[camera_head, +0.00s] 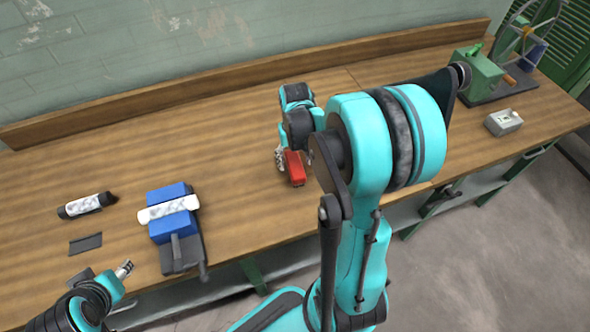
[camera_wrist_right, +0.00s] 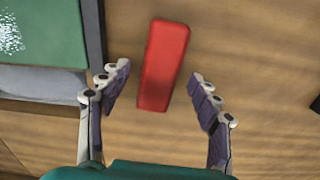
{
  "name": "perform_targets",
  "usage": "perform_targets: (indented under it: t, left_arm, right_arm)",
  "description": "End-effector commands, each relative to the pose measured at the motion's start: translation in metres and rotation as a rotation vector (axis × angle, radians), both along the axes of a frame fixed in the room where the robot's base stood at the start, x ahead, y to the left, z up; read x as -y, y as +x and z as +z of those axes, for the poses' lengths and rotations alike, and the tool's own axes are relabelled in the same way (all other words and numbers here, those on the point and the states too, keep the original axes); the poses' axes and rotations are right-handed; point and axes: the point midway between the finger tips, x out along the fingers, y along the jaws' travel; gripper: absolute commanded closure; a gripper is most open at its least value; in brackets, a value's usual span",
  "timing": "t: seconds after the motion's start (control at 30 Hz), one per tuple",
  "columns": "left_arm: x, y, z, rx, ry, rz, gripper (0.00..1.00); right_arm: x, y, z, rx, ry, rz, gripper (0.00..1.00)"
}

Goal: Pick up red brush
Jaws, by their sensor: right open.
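The red brush (camera_head: 295,169) shows as a plain red block on the wooden bench, near its front edge; bristles cannot be made out. My right gripper (camera_head: 281,158) is beside it, partly hidden by my own arm. In the right wrist view the red brush (camera_wrist_right: 163,65) lies between and slightly beyond the spread fingers of my right gripper (camera_wrist_right: 157,85). Gaps show on both sides, and the gripper is open and empty. My left gripper (camera_head: 124,268) is at the lower left, away from the brush; its finger opening is too small to judge.
A blue vise (camera_head: 170,226) stands at the bench's front edge, left of the brush. A black-and-white cylinder (camera_head: 86,205) and a dark flat piece (camera_head: 85,243) lie further left. A green machine (camera_head: 478,73) and grey box (camera_head: 503,122) are at right. The bench middle (camera_head: 215,150) is clear.

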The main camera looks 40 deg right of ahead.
Motion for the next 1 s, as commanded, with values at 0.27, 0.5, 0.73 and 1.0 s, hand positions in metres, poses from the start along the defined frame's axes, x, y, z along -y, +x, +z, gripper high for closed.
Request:
perform_targets:
  t: [0.27,0.5,0.73,1.0]
  left_arm:
    - [0.0,0.0,-0.009,0.0,0.0,0.0,0.56]
    - [0.0,0.0,-0.009,0.0,0.0,0.0,0.56]
    - [0.0,0.0,-0.009,0.0,0.0,0.0,0.56]
    - [0.0,0.0,-0.007,0.0,0.0,0.0,0.56]
  right_arm:
    - [0.0,0.0,-0.023,0.001,0.0,0.0,0.37]
    - [0.0,0.0,-0.022,0.001,0.0,0.0,0.61]
    - [0.0,0.0,-0.022,0.001,0.0,0.0,0.92]
    - [0.0,0.0,-0.019,0.001,0.0,0.0,0.92]
